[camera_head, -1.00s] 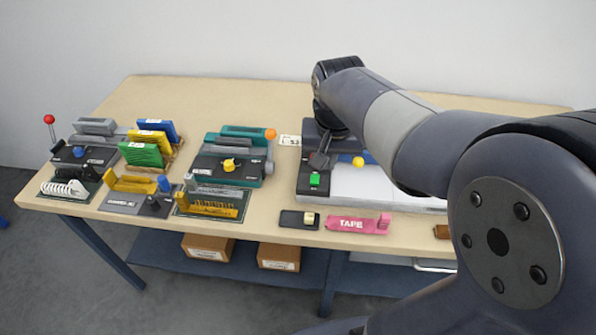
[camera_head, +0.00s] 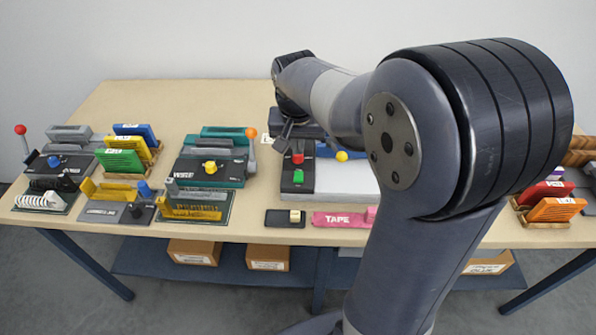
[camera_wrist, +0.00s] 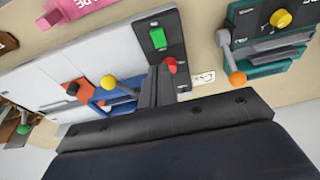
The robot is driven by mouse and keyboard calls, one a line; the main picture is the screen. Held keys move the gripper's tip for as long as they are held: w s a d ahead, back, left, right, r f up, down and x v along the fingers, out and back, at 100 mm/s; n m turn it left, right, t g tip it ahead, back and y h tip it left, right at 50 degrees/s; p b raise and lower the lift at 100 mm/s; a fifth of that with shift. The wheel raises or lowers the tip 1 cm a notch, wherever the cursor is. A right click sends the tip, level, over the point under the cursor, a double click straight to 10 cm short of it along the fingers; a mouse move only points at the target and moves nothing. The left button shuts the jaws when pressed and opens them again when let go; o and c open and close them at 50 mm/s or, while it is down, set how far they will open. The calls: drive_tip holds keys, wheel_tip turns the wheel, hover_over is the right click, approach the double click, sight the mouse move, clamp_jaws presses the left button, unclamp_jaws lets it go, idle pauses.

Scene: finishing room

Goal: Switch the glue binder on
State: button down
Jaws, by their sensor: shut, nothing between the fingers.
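A long machine with a white top (camera_head: 345,180) and a dark control panel stands right of the middle of the table; no readable name shows, so I cannot confirm it is the glue binder. Its panel has a green switch (camera_head: 298,177) and a red round button (camera_head: 298,158). The wrist view shows the green switch (camera_wrist: 158,38) and red button (camera_wrist: 169,65) too. My gripper (camera_head: 285,130) is shut and empty above the machine's back left. In the wrist view its fingertips (camera_wrist: 160,72) appear close to the red button; contact cannot be told. My arm hides the machine's right part.
A teal machine (camera_head: 238,143) with an orange-tipped lever stands to the left. A pink tape piece (camera_head: 340,219) and a small dark block (camera_head: 285,219) lie in front. Colored racks stand at far right (camera_head: 555,209).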

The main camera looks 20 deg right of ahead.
sight(298, 179)
drive_tip(key=x, duration=0.6)
drive_tip(key=s+x, duration=0.1)
drive_tip(key=x, duration=0.2)
drive_tip(key=shift+a+f, duration=0.1)
drive_tip(key=shift+f, duration=0.2)
drive_tip(key=shift+f+p, duration=0.3)
drive_tip(key=shift+f, duration=0.15)
drive_tip(key=shift+s+f+b, duration=0.15)
drive_tip(key=shift+f+b, duration=0.4)
drive_tip(key=shift+b, duration=0.1)
drive_tip(key=shift+r, duration=0.25)
drive_tip(key=shift+p, duration=0.3)
drive_tip(key=shift+w+r+p, duration=0.3)
drive_tip(key=shift+w+r, duration=0.05)
drive_tip(key=shift+w, duration=0.35)
